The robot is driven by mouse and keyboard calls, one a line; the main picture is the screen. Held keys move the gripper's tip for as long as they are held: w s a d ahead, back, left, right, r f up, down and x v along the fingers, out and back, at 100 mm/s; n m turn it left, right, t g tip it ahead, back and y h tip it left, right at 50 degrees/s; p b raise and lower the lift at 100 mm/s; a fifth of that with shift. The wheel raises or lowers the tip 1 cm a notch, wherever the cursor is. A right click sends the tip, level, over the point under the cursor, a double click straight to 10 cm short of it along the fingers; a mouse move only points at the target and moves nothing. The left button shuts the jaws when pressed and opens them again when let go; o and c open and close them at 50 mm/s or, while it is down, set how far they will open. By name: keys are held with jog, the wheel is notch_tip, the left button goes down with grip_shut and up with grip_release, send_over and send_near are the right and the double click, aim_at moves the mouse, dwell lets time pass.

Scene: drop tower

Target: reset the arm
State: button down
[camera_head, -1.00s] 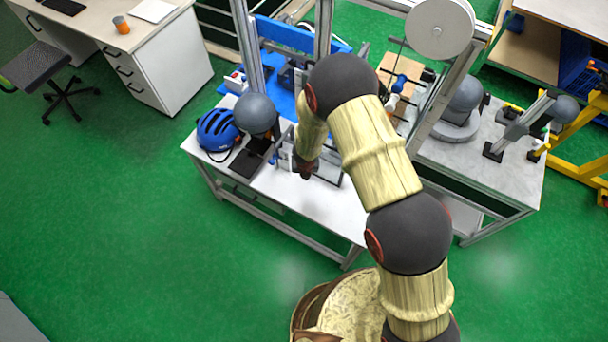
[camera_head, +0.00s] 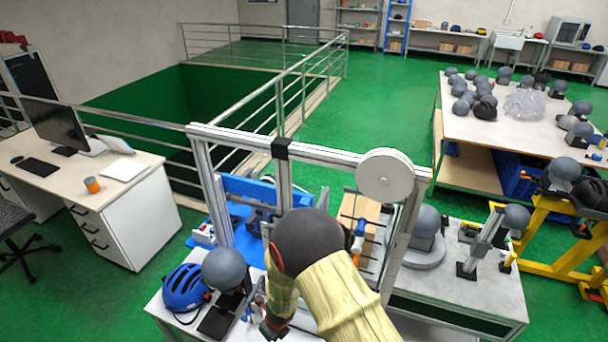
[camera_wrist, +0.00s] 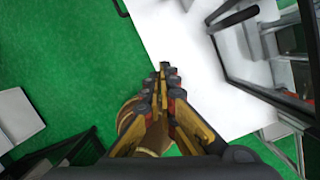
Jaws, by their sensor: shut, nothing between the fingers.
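My gripper (camera_wrist: 163,85) shows in the wrist view with its yellow and dark fingers together and nothing between them. It hangs beside the front edge of the white bench (camera_wrist: 205,85), with green floor to its left. In the head view my gripper (camera_head: 270,328) is low in the picture, in front of the drop tower (camera_head: 205,170), partly cut off by my bent arm. I cannot tell its exact height above the bench.
A blue helmet (camera_head: 184,288) and a grey headform (camera_head: 224,268) are left of my arm on the bench. A white disc (camera_head: 385,175) tops the tower frame. A desk (camera_head: 130,190) stands at the left. A yellow stand (camera_head: 560,230) is at the right. Green floor lies between.

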jog(key=s+a+r+n+g+y+b, duration=0.2)
jog(key=s+r+n, duration=0.55)
jog(key=n, duration=0.45)
jog(key=s+d+r+n+g+b, duration=0.1)
jog(key=s+d+r+n+b, duration=0.2)
jog(key=d+r+n+b, duration=0.45)
jog(key=s+d+r+n+t+h+b, duration=0.1)
jog(key=s+d+r+n+t+b, duration=0.1)
jog(key=d+b, duration=0.3)
jog(key=s+d+r+n+t+h+b, duration=0.1)
jog(key=s+d+r+n+t+b, duration=0.1)
jog(key=d+b, duration=0.4)
jog(key=s+d+r+n+t+h+b, duration=0.2)
jog(key=s+d+r+n+t+b, duration=0.1)
jog(key=d, duration=1)
jog(key=s+r+b, duration=0.1)
jog(key=s+b, duration=0.1)
jog(key=shift+d+r+b, duration=0.3)
jog(key=shift+d+r, duration=0.05)
jog(key=shift+d, duration=0.05)
jog(key=shift+s, duration=0.15)
